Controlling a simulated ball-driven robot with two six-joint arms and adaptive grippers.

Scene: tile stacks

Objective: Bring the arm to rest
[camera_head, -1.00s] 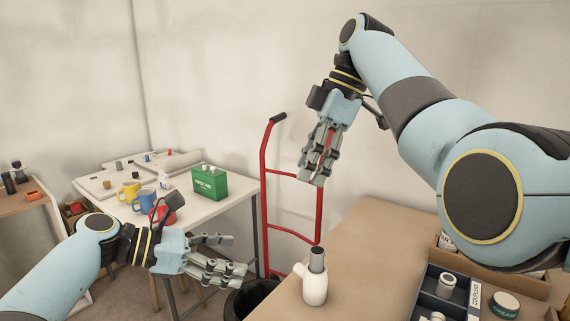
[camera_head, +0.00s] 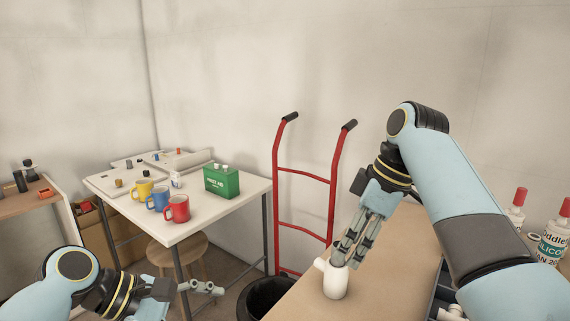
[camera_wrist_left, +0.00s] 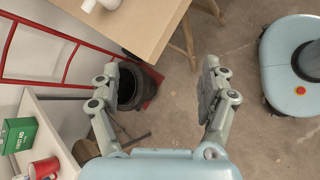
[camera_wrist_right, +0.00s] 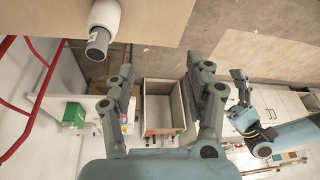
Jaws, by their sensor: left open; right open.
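My right gripper (camera_head: 350,243) hangs fingers-down over the brown workbench (camera_head: 396,240). In the head view its fingers overlap the top of a white fitting (camera_head: 333,281). In the right wrist view the gripper (camera_wrist_right: 160,75) is open and empty. The white fitting (camera_wrist_right: 106,14) with its dark tube end (camera_wrist_right: 97,43) is to the left of the fingers, apart from them. My left gripper (camera_head: 205,288) is low at the bottom left of the head view. In the left wrist view it (camera_wrist_left: 165,78) is open with nothing between its fingers.
A white table (camera_head: 195,225) holds yellow (camera_head: 142,190), blue (camera_head: 158,200) and red (camera_head: 177,208) mugs and a green first aid box (camera_head: 221,182). A red hand truck (camera_head: 305,174) leans at the wall. A black bin (camera_head: 262,297) stands beside the workbench. Bottles (camera_head: 553,240) stand at right.

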